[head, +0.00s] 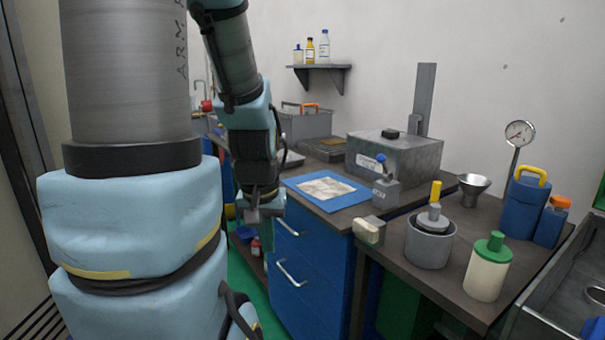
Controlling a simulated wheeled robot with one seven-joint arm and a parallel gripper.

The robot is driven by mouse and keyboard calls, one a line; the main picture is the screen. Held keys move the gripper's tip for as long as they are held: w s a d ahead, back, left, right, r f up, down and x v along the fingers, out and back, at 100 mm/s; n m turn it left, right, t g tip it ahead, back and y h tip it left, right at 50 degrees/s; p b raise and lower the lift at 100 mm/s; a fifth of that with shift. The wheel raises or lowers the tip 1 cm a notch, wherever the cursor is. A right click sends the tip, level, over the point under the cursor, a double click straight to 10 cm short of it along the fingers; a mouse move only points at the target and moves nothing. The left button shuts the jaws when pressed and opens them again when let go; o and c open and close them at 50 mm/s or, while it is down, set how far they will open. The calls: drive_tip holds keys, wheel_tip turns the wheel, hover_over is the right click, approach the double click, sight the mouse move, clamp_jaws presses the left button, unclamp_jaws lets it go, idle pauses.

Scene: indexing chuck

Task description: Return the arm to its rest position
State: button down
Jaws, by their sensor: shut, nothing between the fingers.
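My gripper (262,240) hangs pointing down at the end of my arm, left of the blue drawer cabinet. Its fingers are shut and I see nothing held in them.
A blue mat (325,203) with a cloth lies on the bench (400,211). A grey metal box (395,158) stands behind. A green-lidded jar (487,268), funnel (473,187), dial gauge (519,134) and blue can (525,205) stand at right. The blue drawers (300,260) are close beside my gripper.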

wheel_tip(320, 180, down, 34)
drive_tip(key=s+g+b, duration=0.1)
drive_tip(key=s+b, duration=0.1)
drive_tip(key=b, duration=2.9)
wheel_tip(320, 180, up, 33)
drive_tip(key=p, duration=3.2)
drive_tip(key=shift+w+d+p, duration=0.15)
drive_tip(key=shift+w+p, duration=0.1)
drive_tip(key=shift+p, duration=0.05)
